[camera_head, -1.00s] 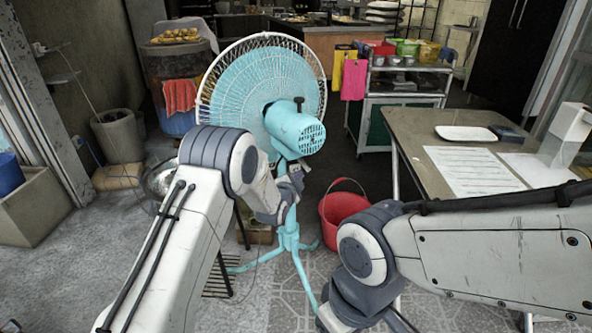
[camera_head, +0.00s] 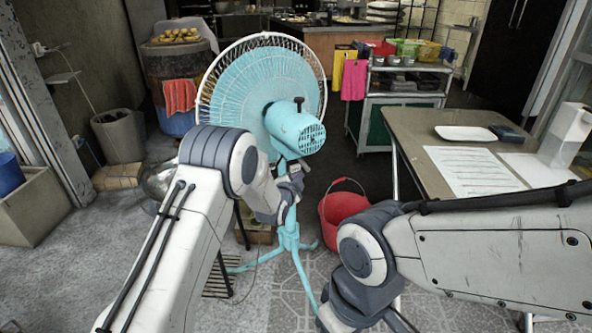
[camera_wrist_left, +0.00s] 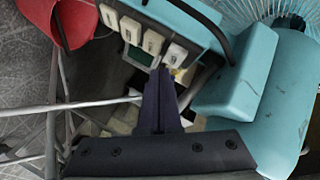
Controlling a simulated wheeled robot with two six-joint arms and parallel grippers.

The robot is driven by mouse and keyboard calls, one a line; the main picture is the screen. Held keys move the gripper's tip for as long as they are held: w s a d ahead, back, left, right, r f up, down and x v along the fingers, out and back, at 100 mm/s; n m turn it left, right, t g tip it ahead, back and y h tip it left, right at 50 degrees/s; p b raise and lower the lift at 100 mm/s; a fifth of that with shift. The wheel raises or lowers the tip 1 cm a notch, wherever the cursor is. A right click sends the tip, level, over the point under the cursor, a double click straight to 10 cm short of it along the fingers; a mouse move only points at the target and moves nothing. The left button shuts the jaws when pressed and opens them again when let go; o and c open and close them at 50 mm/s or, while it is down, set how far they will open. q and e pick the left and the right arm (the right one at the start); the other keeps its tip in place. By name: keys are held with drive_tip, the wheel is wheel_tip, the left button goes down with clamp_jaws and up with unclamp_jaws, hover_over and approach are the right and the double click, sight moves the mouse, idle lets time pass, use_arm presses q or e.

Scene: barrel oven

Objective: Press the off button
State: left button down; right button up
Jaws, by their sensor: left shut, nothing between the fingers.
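A light-blue standing fan (camera_head: 297,130) with a white wire guard stands ahead of me, its back towards me. In the left wrist view its control box (camera_wrist_left: 200,22) carries a row of several pale buttons with small marks too fine to read. I cannot tell which one is the off button. My left gripper (camera_head: 293,178) is at the fan's post, below the motor housing. Its fingers (camera_wrist_left: 162,72) are shut and empty, with the tips close to the end button (camera_wrist_left: 175,55). I cannot tell whether they touch it. My right gripper is out of view.
A red bucket (camera_head: 341,212) stands to the right of the fan's post. A table (camera_head: 410,128) with papers and a white tray (camera_head: 466,133) is at the right. A trolley (camera_head: 367,116) stands behind. Grey floor lies open at the left.

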use_arm(q)
drive_tip(key=shift+w+a, duration=0.25)
drive_tip(key=shift+w, duration=0.1)
drive_tip(key=shift+w+a+b, duration=0.15)
drive_tip(key=shift+w+b, duration=0.2)
idle(0.9)
drive_tip(key=shift+s, duration=0.1)
drive_tip(key=shift+s+d, duration=0.4)
drive_tip(key=shift+s, duration=0.25)
drive_tip(key=shift+s+d, duration=0.4)
drive_tip(key=shift+s, duration=0.3)
drive_tip(key=shift+s+d, duration=0.4)
drive_tip(key=shift+s, duration=0.35)
drive_tip(key=shift+s+d, duration=0.4)
drive_tip(key=shift+s, duration=0.3)
